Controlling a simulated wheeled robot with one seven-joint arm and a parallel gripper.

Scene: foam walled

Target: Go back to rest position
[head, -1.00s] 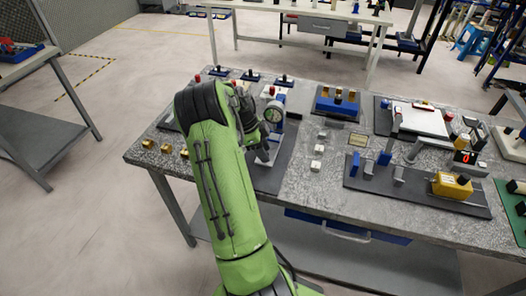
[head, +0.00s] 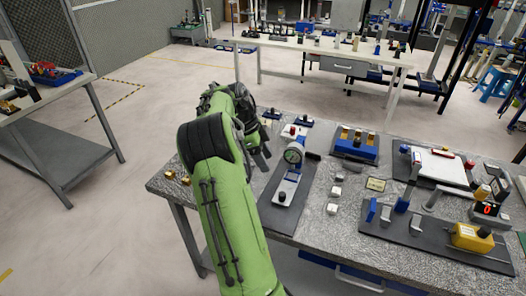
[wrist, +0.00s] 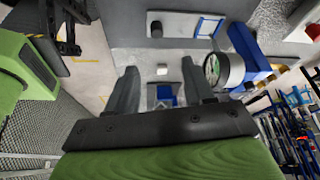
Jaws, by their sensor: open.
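My green arm reaches over the near left part of the grey speckled table (head: 225,165). My gripper (head: 262,158) is at its end, just left of the gauge stand (head: 287,186) with its round dial. The arm partly hides the gripper in the head view. In the wrist view my gripper (wrist: 162,88) shows two dark fingers spread apart with nothing held between them. The round gauge (wrist: 212,68) appears beside the right finger there. The gripper looks apart from the gauge stand, though the exact gap is hard to tell.
White blocks (head: 335,191) sit right of the gauge stand. A blue block holder (head: 356,146) stands behind them, and a yellow box (head: 471,238) is at the right. Brass pieces (head: 170,175) lie at the left edge. A side table (head: 60,92) stands left, with open floor between.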

